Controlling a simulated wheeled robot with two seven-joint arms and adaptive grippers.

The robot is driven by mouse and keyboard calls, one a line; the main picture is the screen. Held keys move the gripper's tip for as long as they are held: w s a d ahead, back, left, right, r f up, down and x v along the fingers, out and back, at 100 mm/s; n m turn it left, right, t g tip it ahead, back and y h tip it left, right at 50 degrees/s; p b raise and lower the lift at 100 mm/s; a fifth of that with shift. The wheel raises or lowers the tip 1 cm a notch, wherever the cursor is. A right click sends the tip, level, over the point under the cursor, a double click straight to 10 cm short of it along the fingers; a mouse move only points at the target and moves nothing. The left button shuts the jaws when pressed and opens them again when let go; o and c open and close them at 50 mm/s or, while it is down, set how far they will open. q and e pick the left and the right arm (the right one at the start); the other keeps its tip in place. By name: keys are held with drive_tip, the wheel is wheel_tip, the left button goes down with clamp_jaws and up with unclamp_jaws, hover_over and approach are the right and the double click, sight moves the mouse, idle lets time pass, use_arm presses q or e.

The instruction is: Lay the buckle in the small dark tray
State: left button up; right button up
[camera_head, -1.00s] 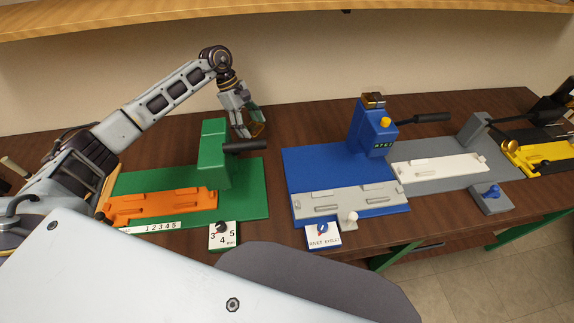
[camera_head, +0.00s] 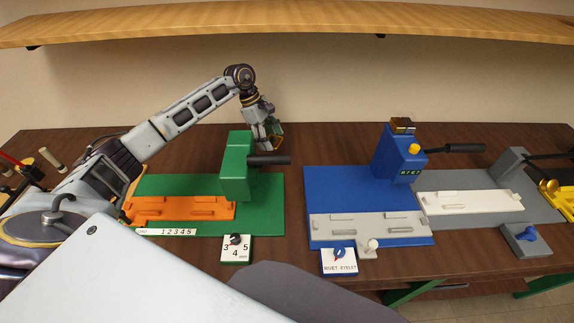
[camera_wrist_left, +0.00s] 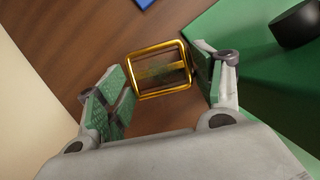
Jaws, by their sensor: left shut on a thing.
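My left gripper (camera_head: 272,139) is shut on the gold rectangular buckle (camera_head: 277,144), above the table behind the green press. In the left wrist view the buckle (camera_wrist_left: 163,92) sits between the two green finger pads of the gripper (camera_wrist_left: 160,80), with dark brown tabletop beneath it. I cannot make out the small dark tray in either current view. My right gripper is not in view.
The green press (camera_head: 236,165) with its dark handle stands just in front of the gripper. A blue press (camera_head: 398,150) stands to the right, then a grey station (camera_head: 512,165). Bare tabletop (camera_head: 325,150) lies between the green and blue bases. A wooden shelf (camera_head: 290,22) spans above.

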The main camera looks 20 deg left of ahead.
use_arm(q)
drive_tip(key=shift+f+p, duration=0.4)
drive_tip(key=shift+f, duration=2.2)
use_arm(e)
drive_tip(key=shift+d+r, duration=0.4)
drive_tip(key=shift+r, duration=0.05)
use_arm(q)
drive_tip(key=shift+f, duration=0.1)
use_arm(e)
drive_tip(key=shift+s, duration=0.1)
use_arm(q)
drive_tip(key=shift+f+p, duration=0.3)
drive_tip(key=shift+f, duration=1.5)
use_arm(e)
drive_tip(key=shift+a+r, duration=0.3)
use_arm(q)
drive_tip(key=shift+f, duration=0.1)
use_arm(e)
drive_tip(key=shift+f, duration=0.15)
use_arm(q)
drive_tip(key=o, duration=1)
drive_tip(key=shift+o, duration=0.2)
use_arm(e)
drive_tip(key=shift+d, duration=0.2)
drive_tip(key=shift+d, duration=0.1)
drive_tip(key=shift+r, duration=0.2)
